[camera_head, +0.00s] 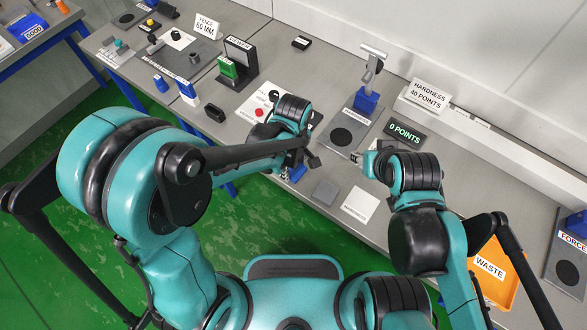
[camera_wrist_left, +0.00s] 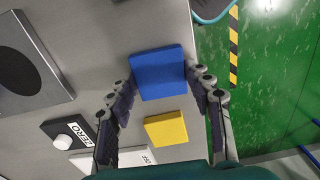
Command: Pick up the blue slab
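The blue slab (camera_wrist_left: 160,72) is a flat square block on the grey bench near its edge, in the left wrist view. In the head view a blue part (camera_head: 298,174) shows beneath my left gripper, mostly covered by it. My left gripper (camera_wrist_left: 163,88) is open, with one finger on each side of the slab's near part and a gap visible; I cannot tell its height above the slab. The left gripper also shows in the head view (camera_head: 300,160). My right gripper (camera_head: 362,161) is over the bench to the right; its opening is unclear.
A yellow slab (camera_wrist_left: 166,129) lies close to the blue one between the fingers. A ZERO plate with a white knob (camera_wrist_left: 63,142) is at left. A grey slab (camera_head: 325,193) and white card (camera_head: 360,205) lie nearby. An orange WASTE bin (camera_head: 491,270) stands at right.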

